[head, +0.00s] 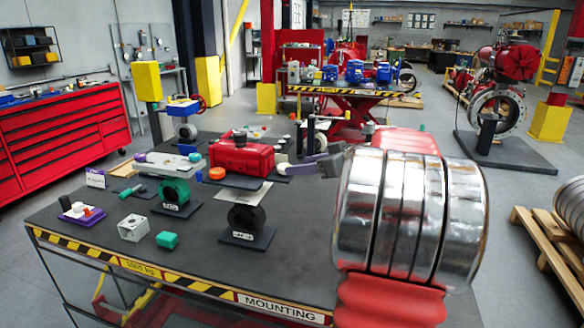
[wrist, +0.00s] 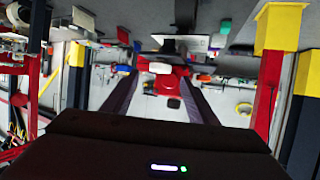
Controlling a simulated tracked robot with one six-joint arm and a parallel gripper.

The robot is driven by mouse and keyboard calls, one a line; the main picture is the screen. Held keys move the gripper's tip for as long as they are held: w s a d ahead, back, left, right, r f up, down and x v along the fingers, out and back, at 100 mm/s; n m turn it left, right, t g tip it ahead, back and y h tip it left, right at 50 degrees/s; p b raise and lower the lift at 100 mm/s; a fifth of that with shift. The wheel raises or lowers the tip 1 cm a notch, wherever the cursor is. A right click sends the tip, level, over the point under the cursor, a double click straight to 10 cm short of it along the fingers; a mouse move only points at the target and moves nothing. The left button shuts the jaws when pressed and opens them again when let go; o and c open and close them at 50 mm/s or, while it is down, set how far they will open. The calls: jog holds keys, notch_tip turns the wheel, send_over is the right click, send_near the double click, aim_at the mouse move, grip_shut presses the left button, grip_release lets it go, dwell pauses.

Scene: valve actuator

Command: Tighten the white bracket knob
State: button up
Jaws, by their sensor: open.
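The white knob (head: 283,168) is a small pale cylinder at the right end of the flat bracket plate (head: 240,182) under the red actuator (head: 241,155). An orange knob (head: 217,173) is at the plate's left end. My gripper (head: 291,170) reaches in from the right with purple fingers, close by the white knob; I cannot tell whether it touches. In the wrist view, my gripper (wrist: 157,74) has its two fingers wide apart with nothing held. A pale spot (wrist: 160,68) on red lies between the tips, perhaps the white knob.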

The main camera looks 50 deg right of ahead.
aim_at(289, 178)
jog(key=shift+x, duration=2.55)
jog(key=shift+c, duration=0.3)
jog(key=c, duration=1)
jog(key=shift+a, duration=0.1)
jog(key=shift+a+r+m+h, duration=0.1)
jog(key=shift+a+m+h, duration=0.1)
jog(key=shift+m+h, duration=1.3)
jog(key=shift+h, duration=0.3)
jog(key=o, duration=1.1)
jog(key=shift+a, duration=0.1)
jog(key=shift+c, duration=0.2)
